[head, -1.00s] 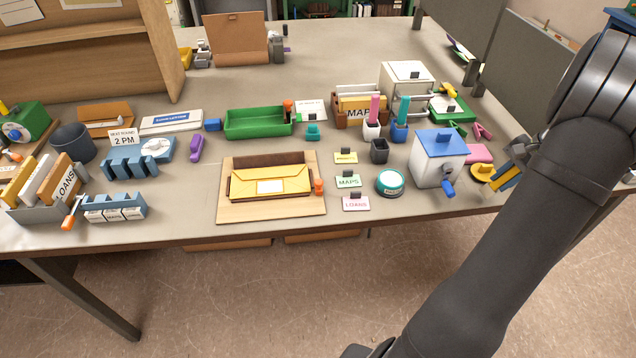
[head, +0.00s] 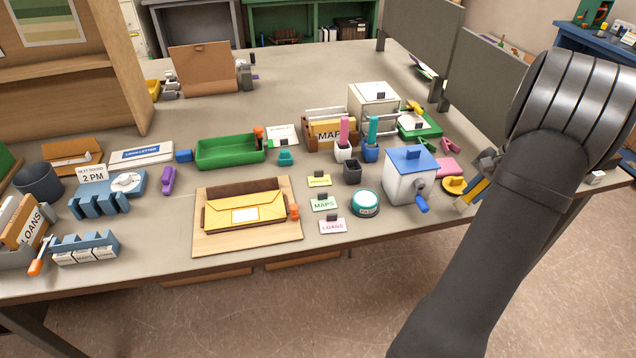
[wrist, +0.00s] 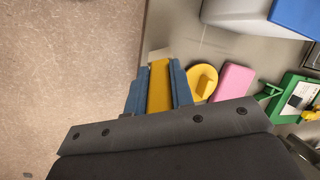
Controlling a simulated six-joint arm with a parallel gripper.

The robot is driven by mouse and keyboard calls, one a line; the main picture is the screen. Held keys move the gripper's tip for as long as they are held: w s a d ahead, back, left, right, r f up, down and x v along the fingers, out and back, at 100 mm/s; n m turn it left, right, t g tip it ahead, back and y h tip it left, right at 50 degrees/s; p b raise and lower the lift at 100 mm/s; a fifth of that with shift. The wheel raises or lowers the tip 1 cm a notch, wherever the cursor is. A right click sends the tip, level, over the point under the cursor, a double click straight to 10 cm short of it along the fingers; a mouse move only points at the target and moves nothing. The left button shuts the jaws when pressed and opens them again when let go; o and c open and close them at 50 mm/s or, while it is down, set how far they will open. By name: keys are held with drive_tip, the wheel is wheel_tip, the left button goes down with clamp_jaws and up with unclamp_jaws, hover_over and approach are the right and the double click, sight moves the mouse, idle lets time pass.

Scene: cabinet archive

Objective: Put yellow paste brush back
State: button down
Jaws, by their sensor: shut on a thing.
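The yellow paste brush (wrist: 160,87) is between the blue fingers of my gripper (wrist: 159,90) in the wrist view. Only a flat yellow length of it shows; its bristles cannot be made out. In the head view, my gripper (head: 474,190) is at the right end of the table near the front edge, with yellow (head: 472,192) showing at its fingers. A dark square cup (head: 352,172) stands empty-looking near the table's middle. A white cup (head: 343,151) with a pink handle and a blue cup (head: 370,152) with a teal handle stand behind it.
A yellow round piece with a knob (head: 454,186) lies just left of my gripper, beside a pink block (head: 446,167). A white box with a blue lid and crank (head: 409,185) stands between my gripper and the dark cup. A teal round tin (head: 365,203) is nearby.

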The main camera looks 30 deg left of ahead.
drive_tip(key=d+r+n, duration=0.1)
drive_tip(key=d+n, duration=0.1)
drive_tip(key=d, duration=0.2)
drive_tip(key=s+d+f, duration=0.1)
drive_tip(key=s+f, duration=0.2)
drive_tip(key=f, duration=0.3)
drive_tip(key=s+d+f+n+g, duration=0.1)
drive_tip(key=s+f, duration=0.1)
drive_tip(key=f, duration=0.4)
drive_tip(key=s+d+f, duration=0.1)
drive_tip(key=s+f, duration=0.2)
drive_tip(key=f, duration=0.3)
drive_tip(key=w+d+r+m+t, duration=0.1)
drive_tip(key=w+d+r+m, duration=0.15)
drive_tip(key=r, duration=0.55)
drive_tip(key=w+d+r+m+t, duration=0.1)
drive_tip(key=w+r+m, duration=0.15)
drive_tip(key=r, duration=0.45)
drive_tip(key=w+a+r+n+h, duration=0.2)
drive_tip(key=w+a+r, duration=0.85)
drive_tip(key=a, duration=0.45)
drive_tip(key=a+r+n+h, duration=0.1)
drive_tip(key=a+r+n, duration=0.35)
drive_tip(key=a, duration=1.15)
drive_tip(key=s+a+f+n, duration=0.2)
drive_tip(key=s+a+n, duration=0.6)
drive_tip(key=s+a, duration=0.3)
drive_tip(key=shift+s+a+h, duration=0.2)
drive_tip(key=shift+a+h, duration=0.2)
drive_tip(key=shift+a, duration=0.25)
